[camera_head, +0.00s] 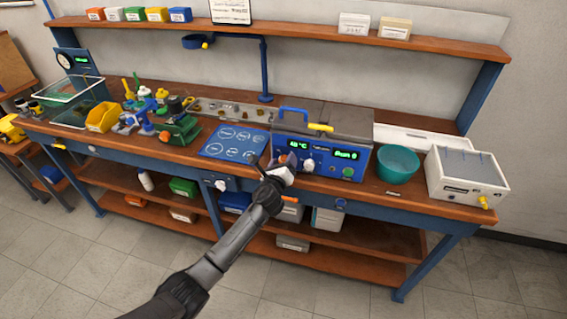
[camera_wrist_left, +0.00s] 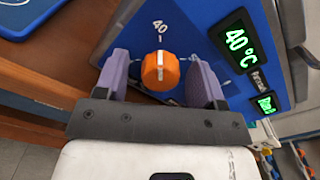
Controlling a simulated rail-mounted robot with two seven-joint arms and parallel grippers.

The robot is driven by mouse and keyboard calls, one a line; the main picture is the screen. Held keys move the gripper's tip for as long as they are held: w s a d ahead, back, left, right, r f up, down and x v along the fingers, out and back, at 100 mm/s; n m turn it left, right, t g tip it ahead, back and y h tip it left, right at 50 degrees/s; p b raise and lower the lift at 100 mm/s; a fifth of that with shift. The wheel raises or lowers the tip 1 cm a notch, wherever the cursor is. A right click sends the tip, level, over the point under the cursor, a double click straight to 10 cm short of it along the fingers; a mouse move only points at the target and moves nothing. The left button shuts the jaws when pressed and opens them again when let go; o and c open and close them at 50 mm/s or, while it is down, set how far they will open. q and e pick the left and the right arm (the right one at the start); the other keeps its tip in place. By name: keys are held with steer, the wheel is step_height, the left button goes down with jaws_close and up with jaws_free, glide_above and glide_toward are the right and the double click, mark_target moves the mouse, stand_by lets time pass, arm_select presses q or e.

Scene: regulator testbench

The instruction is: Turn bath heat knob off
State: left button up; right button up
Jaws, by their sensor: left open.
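The water bath (camera_head: 322,140) is a grey-topped unit with a blue front panel on the bench, and its display (camera_wrist_left: 238,42) reads 40 °C in green. The orange heat knob (camera_wrist_left: 160,72) is on this panel. Its white line points at the tick by the 40 mark. My left gripper (camera_wrist_left: 160,66) is open, with one purple-grey finger on each side of the knob; whether either finger touches it I cannot tell. My right gripper is not in view.
A white knob (camera_head: 309,165) and a green knob (camera_head: 348,173) are farther right on the panel. A teal bowl (camera_head: 398,163) and a white box (camera_head: 466,178) stand right of the bath. A blue mat (camera_head: 233,143) lies to its left.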

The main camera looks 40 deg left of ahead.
arm_select(q)
steer(key=shift+c, duration=0.2)
steer(key=c, duration=0.9)
steer(key=n+b, duration=0.1)
steer(key=n, duration=0.3)
steer(key=shift+n, duration=0.4)
steer(key=n, duration=0.4)
steer(key=shift+n, duration=0.3)
steer(key=n+b, duration=0.1)
steer(key=n, duration=0.3)
steer(key=shift+r, duration=0.1)
steer(key=shift+n, duration=2.4)
